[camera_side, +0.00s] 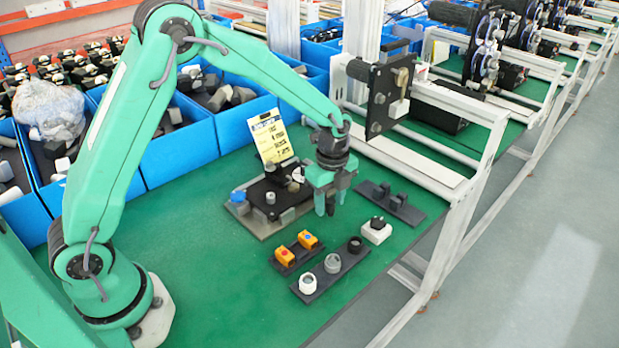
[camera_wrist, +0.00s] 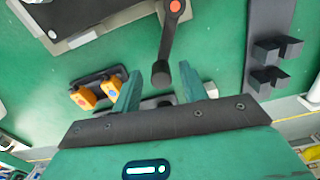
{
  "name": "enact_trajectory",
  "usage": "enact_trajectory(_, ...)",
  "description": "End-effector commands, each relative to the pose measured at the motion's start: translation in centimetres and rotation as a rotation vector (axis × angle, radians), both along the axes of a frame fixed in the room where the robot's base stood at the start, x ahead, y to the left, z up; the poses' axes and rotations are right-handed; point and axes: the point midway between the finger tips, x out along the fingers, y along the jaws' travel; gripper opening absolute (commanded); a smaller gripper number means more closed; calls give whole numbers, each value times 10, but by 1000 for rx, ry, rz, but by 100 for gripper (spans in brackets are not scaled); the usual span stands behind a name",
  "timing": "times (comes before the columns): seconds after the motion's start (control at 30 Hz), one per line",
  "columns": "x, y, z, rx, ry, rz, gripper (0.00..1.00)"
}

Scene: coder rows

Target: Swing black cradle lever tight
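The black cradle lever (camera_wrist: 167,45) shows in the wrist view, with an orange-red pivot cap (camera_wrist: 175,6) at the top edge and a round knob (camera_wrist: 161,75) at its lower end. My gripper (camera_wrist: 160,70) is open, with one green finger on each side of the knob. I cannot tell whether either finger touches it. In the side view my gripper (camera_side: 331,204) points down just right of the black cradle (camera_side: 268,192) on its grey plate (camera_side: 243,216). The lever is not clear there, being small and partly behind my gripper.
Two orange blocks (camera_side: 285,255) and a dark strip with ring parts (camera_side: 330,268) lie in front. A dark strip with notched holders (camera_side: 390,203) and a white block (camera_side: 376,231) are to the right. A yellow card (camera_side: 270,137) stands behind; blue bins (camera_side: 160,155) line the back.

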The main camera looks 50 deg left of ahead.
Motion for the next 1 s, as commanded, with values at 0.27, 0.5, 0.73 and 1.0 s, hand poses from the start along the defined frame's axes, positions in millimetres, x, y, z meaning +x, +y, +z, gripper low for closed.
enact_trajectory(0.27, 1, 0, 2, 0, -2, 1, 43)
enact_trajectory(0.5, 1, 0, 21, -1, -5, 1, 43)
enact_trajectory(0.73, 1, 0, 51, 0, -4, 1, 43)
enact_trajectory(1.0, 0, 0, 75, 0, -1, 1, 43)
